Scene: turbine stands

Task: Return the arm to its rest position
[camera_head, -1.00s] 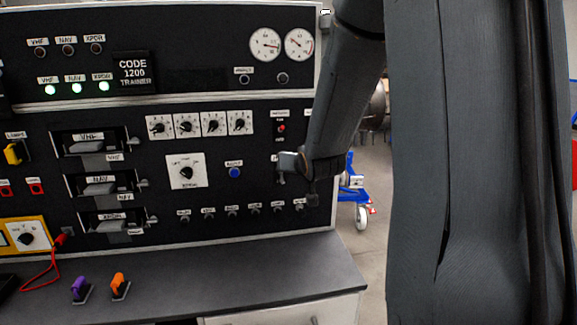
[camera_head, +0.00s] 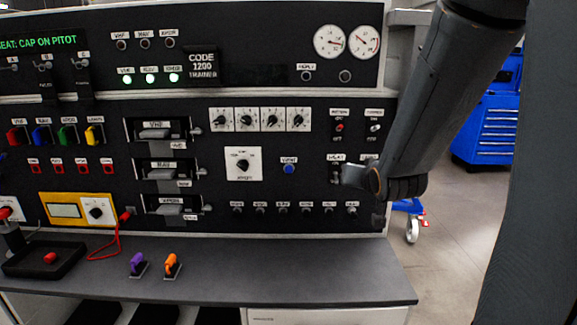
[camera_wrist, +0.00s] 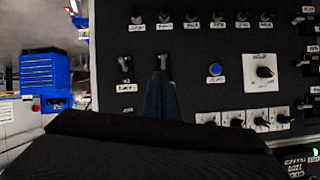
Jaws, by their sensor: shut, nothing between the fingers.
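My arm comes down from the upper right in the head view. It ends in my gripper (camera_head: 347,176), held at the lower right of the black panel (camera_head: 215,125), by the switch under the HEAT label. In the wrist view, where the panel appears upside down, my gripper (camera_wrist: 163,76) is a dark narrow shape with its fingers together. Its tips overlap the lower part of a small toggle switch (camera_wrist: 164,59). I cannot tell whether they touch it. Nothing shows between the fingers.
A grey bench (camera_head: 330,279) runs below the panel, with a purple plug (camera_head: 137,263), an orange plug (camera_head: 171,264) and a black tray (camera_head: 40,263) on it. A blue tool cabinet (camera_head: 487,125) stands behind at right. Open floor (camera_head: 450,235) lies right of the bench.

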